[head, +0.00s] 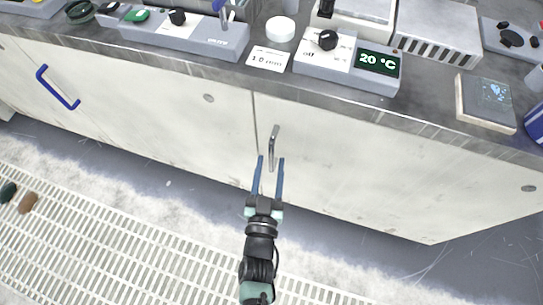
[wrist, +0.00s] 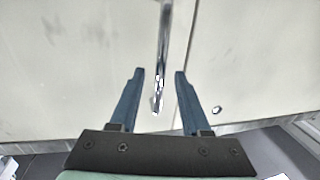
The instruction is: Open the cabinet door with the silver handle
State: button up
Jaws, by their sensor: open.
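The silver handle (head: 273,148) is an upright bar on the right cabinet door (head: 370,165), close to the seam between the two doors. The door appears shut. My gripper (head: 270,160) is open, with its two blue fingers pointing at the handle. In the wrist view the handle (wrist: 163,60) runs down from the top edge, and its lower end lies between the fingertips of my gripper (wrist: 158,72). I cannot tell how far in depth the fingers are from the bar. Nothing is held.
A blue handle (head: 57,87) is on the left door (head: 130,90). The worktop (head: 430,112) above carries several instruments, including a unit reading 20 °C (head: 345,70). A white grating (head: 130,225) covers the floor at left; grey floor (head: 480,250) is clear at right.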

aim_at(271, 159)
jog(key=shift+w+d, duration=0.15)
jog(key=shift+w, duration=1.35)
jog(key=shift+c, duration=0.3)
grip_shut()
